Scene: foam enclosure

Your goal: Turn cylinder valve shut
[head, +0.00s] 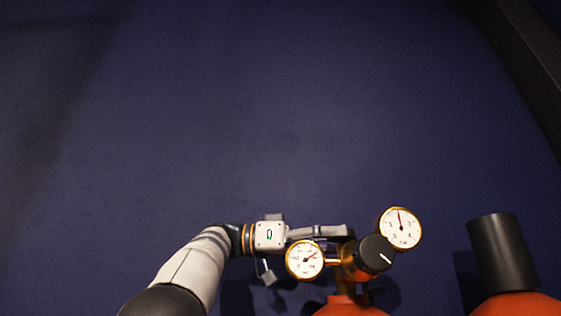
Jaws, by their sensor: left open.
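A black round valve knob (376,254) with a white mark sits on a brass regulator (347,265) on top of an orange cylinder (350,307). A left gauge (305,260) and a right gauge (401,228), both with white faces and brass rims, flank the knob. My left gripper (318,248) is open, just behind the left gauge and left of the knob. One finger reaches along above the left gauge toward the regulator; the other is partly hidden by that gauge. I cannot tell whether the fingers touch the regulator. My right gripper does not show.
A second orange cylinder (518,305) with a black cap (503,252) stands at the lower right. The dark blue floor (270,110) is clear above the regulator. A dark edge (520,60) runs down the upper right.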

